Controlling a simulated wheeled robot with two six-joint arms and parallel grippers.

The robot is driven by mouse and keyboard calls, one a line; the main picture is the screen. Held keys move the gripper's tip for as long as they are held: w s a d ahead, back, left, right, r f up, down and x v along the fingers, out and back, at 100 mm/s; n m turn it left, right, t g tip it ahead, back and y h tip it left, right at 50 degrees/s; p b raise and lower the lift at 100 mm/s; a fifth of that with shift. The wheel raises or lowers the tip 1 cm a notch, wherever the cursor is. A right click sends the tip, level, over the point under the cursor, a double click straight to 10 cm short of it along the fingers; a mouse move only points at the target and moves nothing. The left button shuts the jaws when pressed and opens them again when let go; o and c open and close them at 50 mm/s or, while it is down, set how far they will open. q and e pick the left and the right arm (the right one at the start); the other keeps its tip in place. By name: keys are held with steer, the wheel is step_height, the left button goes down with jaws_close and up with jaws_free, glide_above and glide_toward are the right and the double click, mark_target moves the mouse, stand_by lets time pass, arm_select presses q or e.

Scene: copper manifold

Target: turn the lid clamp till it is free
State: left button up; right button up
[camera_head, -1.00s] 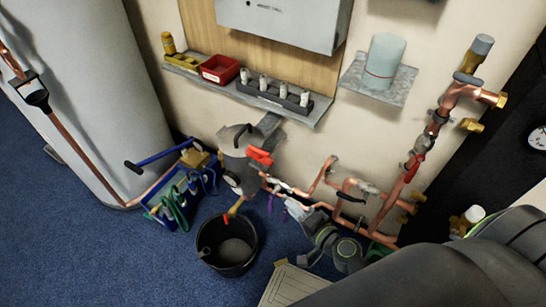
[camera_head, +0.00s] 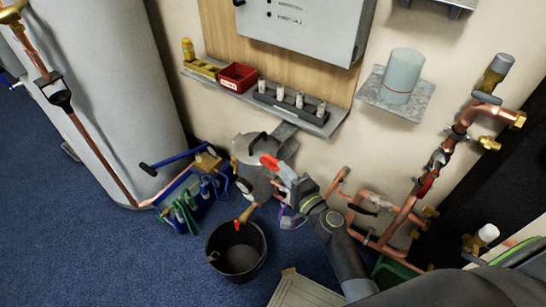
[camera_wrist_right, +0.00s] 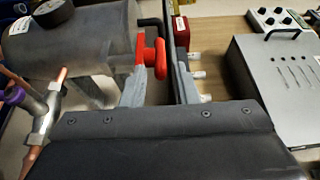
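The red lid clamp (camera_head: 268,162) sits on the right side of the grey canister (camera_head: 252,180). In the right wrist view the clamp's red cross handle (camera_wrist_right: 160,58) stands between my fingertips, close against the left finger. Whether they touch I cannot tell. My right gripper (camera_head: 281,172) reaches the clamp from the lower right. In the wrist view its two fingers (camera_wrist_right: 163,78) are apart, with a gap on the right side of the handle. The canister body (camera_wrist_right: 95,40) fills the upper left there. My left gripper is not in view.
A black bucket (camera_head: 262,258) stands on the floor below the canister. A wall shelf (camera_head: 210,72) with a red bin (camera_head: 238,76) is above. Copper pipes (camera_head: 400,215) run at the right. A blue rack (camera_head: 190,200) stands left of the canister.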

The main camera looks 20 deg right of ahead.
mark_target(273, 162)
steer(key=x, duration=0.6)
steer(key=shift+w+a, duration=0.1)
jaws_close()
